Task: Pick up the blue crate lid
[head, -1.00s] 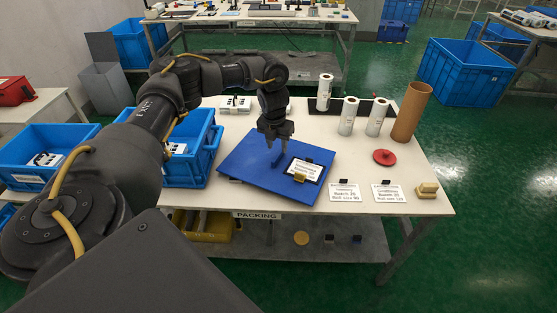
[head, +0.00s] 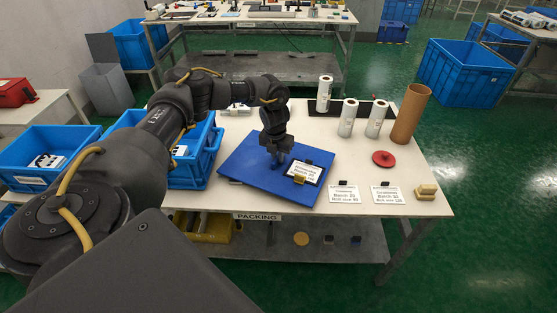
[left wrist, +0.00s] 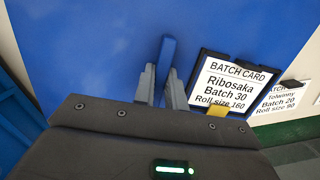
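The blue crate lid (head: 248,170) lies flat on the packing table. A batch card in a black frame (head: 305,170) rests on its right part. In the left wrist view the lid (left wrist: 85,50) fills much of the picture, and its upright blue handle (left wrist: 167,54) stands between my fingers. My left gripper (head: 277,161) points down over the middle of the lid; in the left wrist view (left wrist: 161,88) its two fingers are apart, one on each side of the handle. I cannot tell whether they touch it. My right gripper is not in view.
Blue crates (head: 205,150) stand left of the lid. White rolls (head: 348,118), a brown tube (head: 408,113) and a red disc (head: 383,158) stand or lie to the right. Two white cards (head: 344,196) and a tan block (head: 426,191) are along the front edge.

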